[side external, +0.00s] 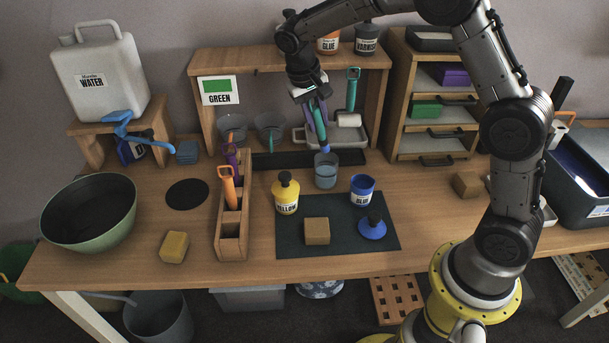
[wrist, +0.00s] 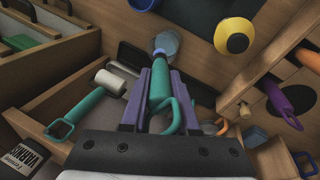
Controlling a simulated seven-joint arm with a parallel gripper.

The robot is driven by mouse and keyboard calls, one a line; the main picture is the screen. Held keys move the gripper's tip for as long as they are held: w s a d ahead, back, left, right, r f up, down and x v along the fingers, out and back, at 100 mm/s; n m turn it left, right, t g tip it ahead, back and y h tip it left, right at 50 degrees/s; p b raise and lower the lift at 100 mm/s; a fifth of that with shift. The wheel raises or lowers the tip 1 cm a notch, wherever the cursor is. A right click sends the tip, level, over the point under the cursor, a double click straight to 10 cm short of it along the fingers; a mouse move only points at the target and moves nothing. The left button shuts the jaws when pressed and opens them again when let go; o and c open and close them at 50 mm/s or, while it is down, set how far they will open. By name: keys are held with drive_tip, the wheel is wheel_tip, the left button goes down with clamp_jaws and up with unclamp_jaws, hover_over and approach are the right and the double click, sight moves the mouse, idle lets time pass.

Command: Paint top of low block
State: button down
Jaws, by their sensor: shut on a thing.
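My gripper (side external: 317,120) is shut on a teal-handled brush, pointing down at the back of the table. The brush (wrist: 160,88) sits between my purple fingers in the wrist view. Its blue tip (side external: 326,150) is at the mouth of a clear water cup (side external: 326,176); I cannot tell how deep it reaches. A bare wooden block (side external: 317,233) sits on the dark mat (side external: 290,246). Another wooden block (side external: 467,185) is on the table at right. An open blue paint jar (side external: 362,190) and a capped yellow bottle (side external: 286,197) stand on the mat. A sign reads GREEN (side external: 219,91).
A blue lid (side external: 371,230) lies on the mat's right side. A wooden rack (side external: 232,245) with orange and purple handled tools stands left of the mat. A shelf (side external: 198,130) rises behind the cup. A yellow sponge (side external: 174,248) and green bowl (side external: 88,226) are at left.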

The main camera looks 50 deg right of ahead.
drive_tip(key=shift+w+n, duration=0.35)
drive_tip(key=shift+n, duration=0.45)
drive_tip(key=shift+s+a, duration=0.2)
drive_tip(key=shift+a, duration=0.05)
drive_tip(key=s+a+f+m+g+y, duration=0.1)
drive_tip(key=s+a+f+g+y, duration=0.15)
drive_tip(key=s+a, duration=0.8)
drive_tip(key=shift+g, duration=0.35)
drive_tip(key=shift+w+a+f, duration=0.25)
drive_tip(key=shift+f, duration=0.55)
drive_tip(key=shift+w+a+f, duration=0.3)
drive_tip(key=shift+f, duration=0.55)
drive_tip(key=shift+w+a+f, duration=0.25)
drive_tip(key=shift+f, duration=0.55)
drive_tip(key=shift+f, duration=0.8)
drive_tip(key=shift+w+a+r, duration=0.1)
drive_tip(key=shift+w+a, duration=0.3)
drive_tip(key=shift+w, duration=0.05)
drive_tip(key=shift+a, duration=0.1)
drive_tip(key=shift+w+a, duration=0.3)
drive_tip(key=shift+w, duration=0.1)
